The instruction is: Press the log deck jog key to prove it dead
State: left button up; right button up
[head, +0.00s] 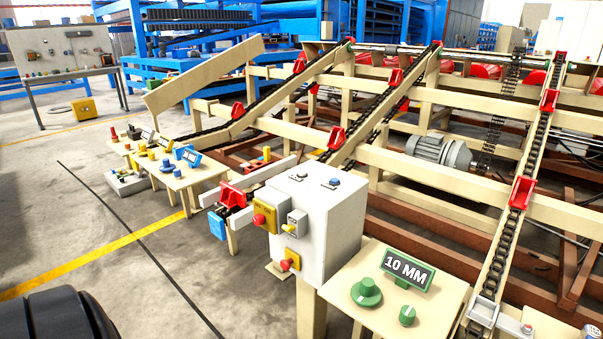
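The log deck (400,150) has cream sloping beams with black chains and red chain dogs. A pale grey control cabinet (333,225) stands upright in front of it. Its top carries a dark button (302,176) and a blue button (335,182). Its left side carries a yellow box with a red mushroom button (258,220), a small grey box with a yellow key or button (296,223), and a lower red knob on yellow (288,263). No label is readable, so I cannot tell which is the jog key. Neither gripper is in view.
A small table (440,310) beside the cabinet holds green knobs and a "10 MM" sign (407,269). Another table (205,172) left of the cabinet holds coloured knobs and blue signs. Floor at left is open, with a yellow line (100,256).

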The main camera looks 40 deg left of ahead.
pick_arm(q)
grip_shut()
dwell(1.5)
